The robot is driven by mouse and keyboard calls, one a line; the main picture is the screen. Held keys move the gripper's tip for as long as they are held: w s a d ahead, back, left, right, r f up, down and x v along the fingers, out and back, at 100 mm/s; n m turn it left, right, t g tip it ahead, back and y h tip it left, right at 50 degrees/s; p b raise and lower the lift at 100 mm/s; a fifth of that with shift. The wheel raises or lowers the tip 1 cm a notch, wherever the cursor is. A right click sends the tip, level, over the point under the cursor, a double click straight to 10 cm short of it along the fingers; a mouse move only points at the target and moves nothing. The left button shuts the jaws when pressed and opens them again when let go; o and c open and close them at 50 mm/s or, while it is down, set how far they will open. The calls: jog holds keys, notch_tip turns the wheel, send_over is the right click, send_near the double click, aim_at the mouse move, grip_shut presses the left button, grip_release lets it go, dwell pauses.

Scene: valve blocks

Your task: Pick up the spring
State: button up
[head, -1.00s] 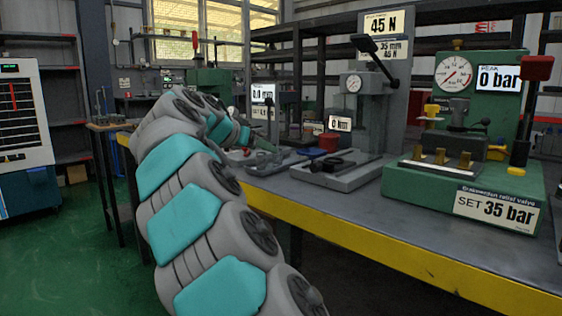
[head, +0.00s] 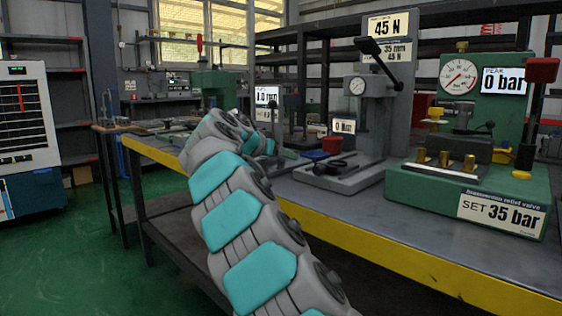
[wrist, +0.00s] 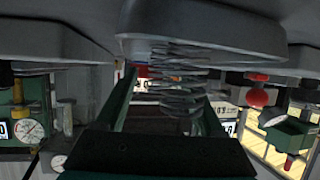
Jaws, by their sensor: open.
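In the wrist view, which is inverted, a silvery coil spring (wrist: 178,80) stands on end against a grey surface at the top of the picture. My gripper (wrist: 168,100) is open. Its two dark green fingers lie one on each side of the spring, with visible gaps, and I cannot tell whether either touches it. In the head view my arm reaches over the workbench (head: 400,238), and the spring and my fingertips are hidden behind it.
A grey press (head: 372,115) with a lever and a red cup (head: 332,145) stand right of my arm. A green test rig (head: 465,190) is farther right. The bench front has a yellow edge (head: 400,255). Green floor is clear at left.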

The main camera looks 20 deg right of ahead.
grip_shut()
dwell(0.5)
